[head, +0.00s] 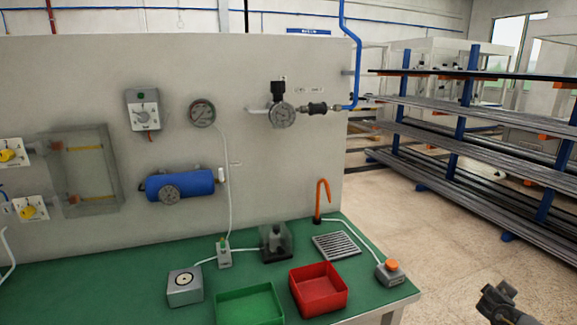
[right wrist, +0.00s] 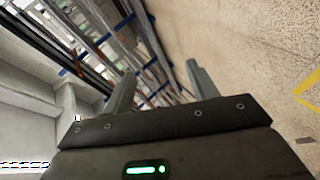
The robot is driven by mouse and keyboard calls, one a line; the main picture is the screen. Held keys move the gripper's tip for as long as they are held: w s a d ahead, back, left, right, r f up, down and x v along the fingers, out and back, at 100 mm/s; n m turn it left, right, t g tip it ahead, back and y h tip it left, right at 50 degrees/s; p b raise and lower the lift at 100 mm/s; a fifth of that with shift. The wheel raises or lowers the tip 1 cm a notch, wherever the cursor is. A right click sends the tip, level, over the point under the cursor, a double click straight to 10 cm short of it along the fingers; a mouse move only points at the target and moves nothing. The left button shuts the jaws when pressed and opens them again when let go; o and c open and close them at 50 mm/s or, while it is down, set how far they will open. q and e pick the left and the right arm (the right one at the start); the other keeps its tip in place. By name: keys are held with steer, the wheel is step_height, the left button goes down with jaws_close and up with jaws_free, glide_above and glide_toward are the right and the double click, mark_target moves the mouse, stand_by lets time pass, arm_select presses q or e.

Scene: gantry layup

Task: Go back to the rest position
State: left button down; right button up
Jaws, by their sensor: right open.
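My right gripper (head: 497,296) shows at the lower right edge of the head view, over the open floor to the right of the green bench (head: 130,262). In the right wrist view its two fingers (right wrist: 160,92) stand apart with nothing between them, so it is open and empty. My left gripper is in neither view.
The bench carries a red bin (head: 318,290), a green bin (head: 249,304), a grey box with an orange button (head: 389,271) and a grey grille (head: 336,246). A grey panel with gauges rises behind. A rack of long bars (head: 470,140) stands at right. Floor beside the bench is clear.

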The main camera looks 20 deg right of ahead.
steer(key=s+d+f+n+g+y, duration=0.15)
steer(key=s+f, duration=0.35)
steer(key=s, duration=0.7)
steer(key=s+d+f+n+g, duration=0.1)
steer(key=s+d+f+n, duration=0.15)
steer(key=s+f, duration=0.65)
steer(key=s+d+f+n+g+y, duration=0.1)
steer(key=s+d+f, duration=0.15)
steer(key=s, duration=1.25)
steer(key=s+a+f+m+y, duration=0.1)
steer(key=s+a+f+y, duration=0.15)
steer(key=a+f, duration=0.95)
steer(key=s+a+f+m+y, duration=0.1)
steer(key=s+a+f+y, duration=0.15)
steer(key=a+f, duration=1)
steer(key=s+a+f+m+y, duration=0.1)
steer(key=a+y, duration=0.1)
steer(key=a, duration=1.6)
steer(key=s+a+f+y, duration=0.1)
steer(key=a+f, duration=0.1)
steer(key=a, duration=1.6)
steer(key=shift+s+a+f+m+g+y, duration=0.2)
steer(key=shift+s+m+g+y, duration=0.05)
steer(key=shift+m+g+y, duration=0.15)
